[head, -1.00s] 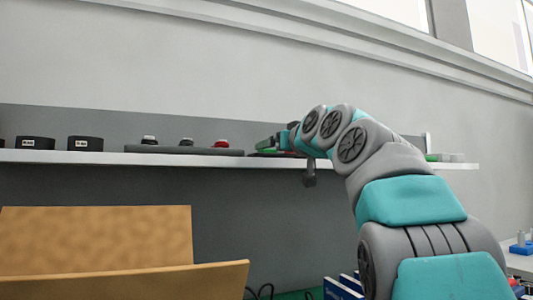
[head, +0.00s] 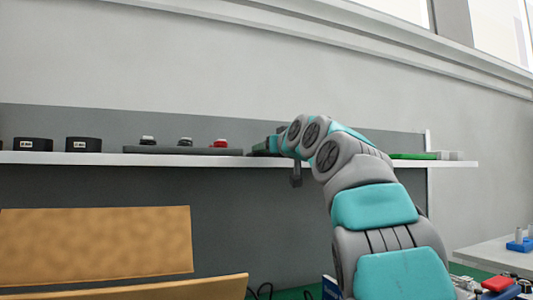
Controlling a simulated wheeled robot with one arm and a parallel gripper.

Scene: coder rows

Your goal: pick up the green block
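A flat bright green piece (head: 413,156) lies on the right part of the white shelf, beside a pale grey piece. I cannot tell whether it is the green block. My arm reaches from the lower right up to the shelf. My gripper (head: 268,145) is small and far off, low over the shelf just right of the dark panel with knobs. A dark green patch shows at its tip; I cannot tell whether this is a block or part of the gripper. The fingers are too small to read, and my arm hides part of the shelf behind it.
A brown box (head: 96,240) stands at lower left. A side table at right bears a blue holder (head: 521,244).

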